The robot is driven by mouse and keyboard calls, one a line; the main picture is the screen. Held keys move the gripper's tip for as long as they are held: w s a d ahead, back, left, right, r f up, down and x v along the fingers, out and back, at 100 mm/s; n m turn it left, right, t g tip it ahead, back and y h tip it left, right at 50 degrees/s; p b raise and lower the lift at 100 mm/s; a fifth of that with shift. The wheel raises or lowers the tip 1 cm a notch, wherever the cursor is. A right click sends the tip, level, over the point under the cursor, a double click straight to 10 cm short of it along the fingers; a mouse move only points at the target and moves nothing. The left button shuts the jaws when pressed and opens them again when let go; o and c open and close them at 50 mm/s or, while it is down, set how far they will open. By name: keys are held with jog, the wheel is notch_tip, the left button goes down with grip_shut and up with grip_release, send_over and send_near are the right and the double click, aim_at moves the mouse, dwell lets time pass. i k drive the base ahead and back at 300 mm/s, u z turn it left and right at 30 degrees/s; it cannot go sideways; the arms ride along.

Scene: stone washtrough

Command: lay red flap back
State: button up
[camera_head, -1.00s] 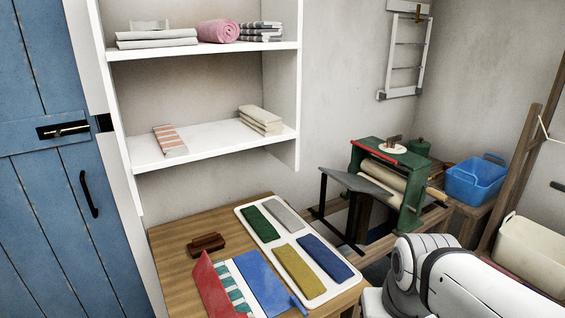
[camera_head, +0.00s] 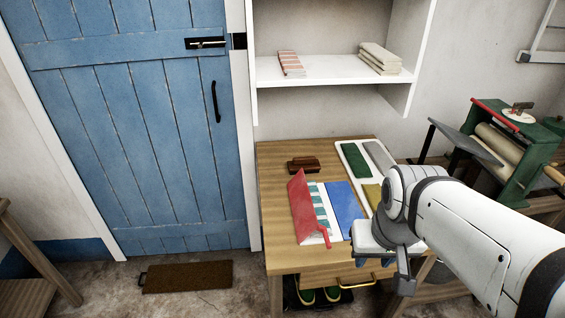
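The red flap (camera_head: 308,208) of a folding board stands up at a tilt on the left side of the board, not flat. The blue flap (camera_head: 346,200) lies flat on the right. Between them lies a white cloth with teal stripes (camera_head: 321,203), partly hidden behind the red flap. My gripper (camera_head: 386,265) is at the front right of the table, to the right of the board and apart from the red flap. Its fingers are small and partly hidden by my wrist, so I cannot tell whether it is open.
The board lies on a wooden table (camera_head: 275,232) with a brown brush (camera_head: 303,164) behind it. A white tray of folded cloths (camera_head: 345,153) is partly hidden by my arm. A green mangle (camera_head: 530,150) stands right, a blue door (camera_head: 150,120) left. A doormat (camera_head: 187,277) lies on the floor.

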aim_at(305, 220)
jog(key=u, duration=3.15)
jog(key=k, duration=2.2)
jog(key=z, duration=1.25)
jog(key=i, duration=0.5)
jog(key=z, duration=0.1)
